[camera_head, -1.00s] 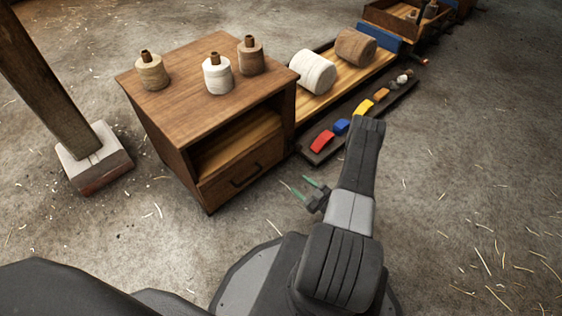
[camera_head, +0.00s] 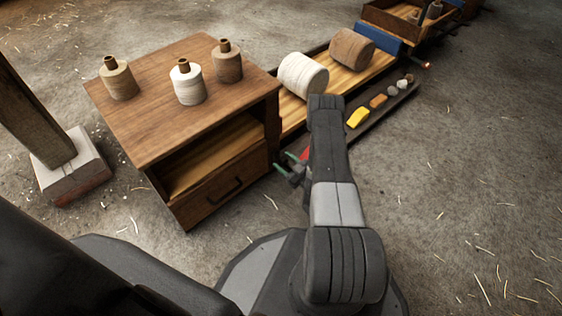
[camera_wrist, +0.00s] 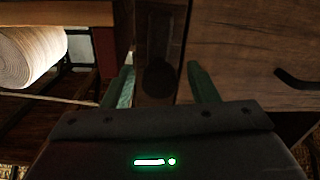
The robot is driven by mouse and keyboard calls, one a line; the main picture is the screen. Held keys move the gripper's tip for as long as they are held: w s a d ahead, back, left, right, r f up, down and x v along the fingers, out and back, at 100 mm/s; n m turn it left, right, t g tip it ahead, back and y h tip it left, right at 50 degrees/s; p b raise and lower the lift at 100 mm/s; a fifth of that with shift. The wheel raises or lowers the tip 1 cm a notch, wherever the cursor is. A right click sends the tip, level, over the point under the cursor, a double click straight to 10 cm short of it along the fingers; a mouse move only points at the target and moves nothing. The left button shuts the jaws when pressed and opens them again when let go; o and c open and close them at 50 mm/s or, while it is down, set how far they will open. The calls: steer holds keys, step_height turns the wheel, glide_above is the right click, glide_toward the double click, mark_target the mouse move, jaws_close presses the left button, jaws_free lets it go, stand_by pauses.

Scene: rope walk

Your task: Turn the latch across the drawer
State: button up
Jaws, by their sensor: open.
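The drawer (camera_head: 207,202) is shut in the lower front of a wooden cabinet and has a dark handle (camera_head: 226,190). In the wrist view the drawer front (camera_wrist: 235,55) is on the right, with its handle (camera_wrist: 296,80) at the edge. A dark wooden bar with a round dark disc, which looks like the latch (camera_wrist: 160,30), runs up the picture beside the drawer front. My gripper (camera_wrist: 160,66) is open, its green fingers on either side of the bar; contact cannot be told. In the head view my gripper (camera_head: 284,161) is at the cabinet's front right corner, and the latch cannot be made out.
Several spools, one white (camera_head: 187,84), stand on the cabinet top (camera_head: 165,120). A long tray with a white roll (camera_head: 303,75) and a brown roll (camera_head: 352,48) runs behind my arm. A post on a pale block (camera_head: 72,168) stands left.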

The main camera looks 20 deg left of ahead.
steer(key=shift+x, duration=1.15)
steer(key=c, duration=1)
steer(key=shift+o, duration=0.2)
